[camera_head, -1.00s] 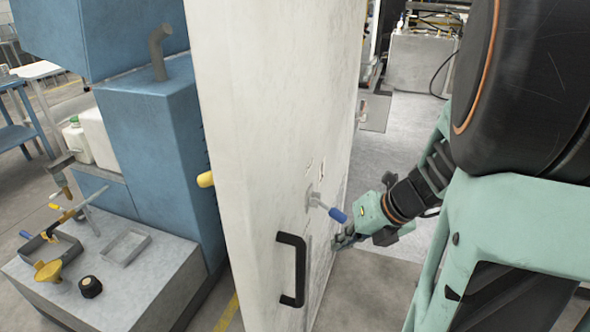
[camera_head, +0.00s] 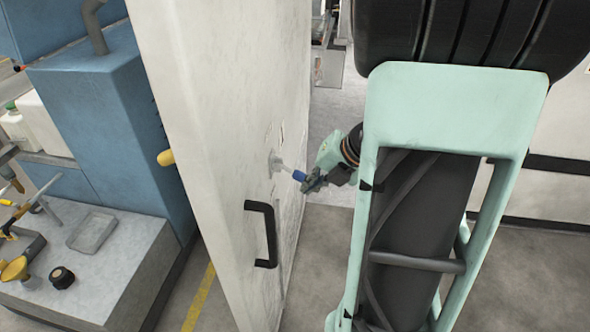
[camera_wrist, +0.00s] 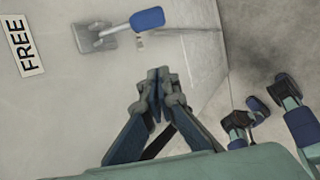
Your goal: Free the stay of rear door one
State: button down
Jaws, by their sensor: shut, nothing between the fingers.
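The white door (camera_head: 222,130) stands upright and fills the middle of the head view, with a black pull handle (camera_head: 263,234) on its face. The stay lever, a metal arm with a blue grip (camera_head: 299,175), sticks out from a plate on the door above that handle. In the wrist view the blue grip (camera_wrist: 147,18) lies beyond my fingertips, and its mounting plate (camera_wrist: 95,38) is to its left. My gripper (camera_wrist: 158,75) is shut and empty. In the head view my gripper (camera_head: 313,184) overlaps the grip's end; the wrist view shows a gap between them.
A label reading FREE (camera_wrist: 25,46) is on the door left of the lever. Left of the door stand a blue cabinet (camera_head: 110,130) and a grey bench top (camera_head: 120,255) holding a yellow funnel (camera_head: 15,269) and a black cap (camera_head: 62,277). Open floor lies right of the door.

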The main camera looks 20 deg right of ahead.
aim_at(293, 173)
jog(key=b+x, duration=0.3)
jog(key=x, duration=0.6)
jog(key=w+d+r, duration=0.1)
jog(key=w+d+r+p, duration=0.1)
jog(key=d, duration=0.1)
jog(key=shift+r, duration=0.2)
